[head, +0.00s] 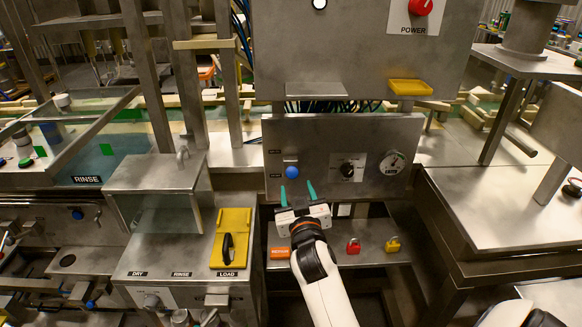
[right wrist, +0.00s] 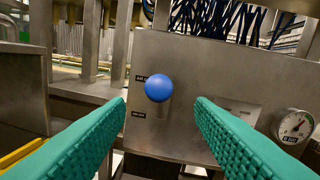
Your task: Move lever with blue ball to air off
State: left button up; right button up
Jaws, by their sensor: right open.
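The blue ball (head: 292,172) is the end of a lever on the grey metal panel (head: 330,133). In the right wrist view the blue ball (right wrist: 158,88) stands between two dark labels, level with or just below the upper one; the lower label (right wrist: 139,114) is below and left of it. The lever's stem is mostly hidden behind the ball. My right gripper (head: 298,190) is open and empty, just below and in front of the ball. In the right wrist view its green fingers (right wrist: 160,108) lie either side of the ball, apart from it. My left gripper is not in view.
Right of the lever are a black knob (head: 347,171) and a round gauge (head: 392,165). A yellow plate (head: 232,222) stands at left.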

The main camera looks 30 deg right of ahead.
aim_at(291, 168)
jog(key=p+x, duration=0.1)
jog(key=x, duration=0.9)
jog(key=shift+w, duration=0.15)
jog(key=shift+w+d+f, duration=0.2)
jog(key=shift+w+d, duration=0.05)
jog(key=shift+w, duration=0.05)
grip_shut()
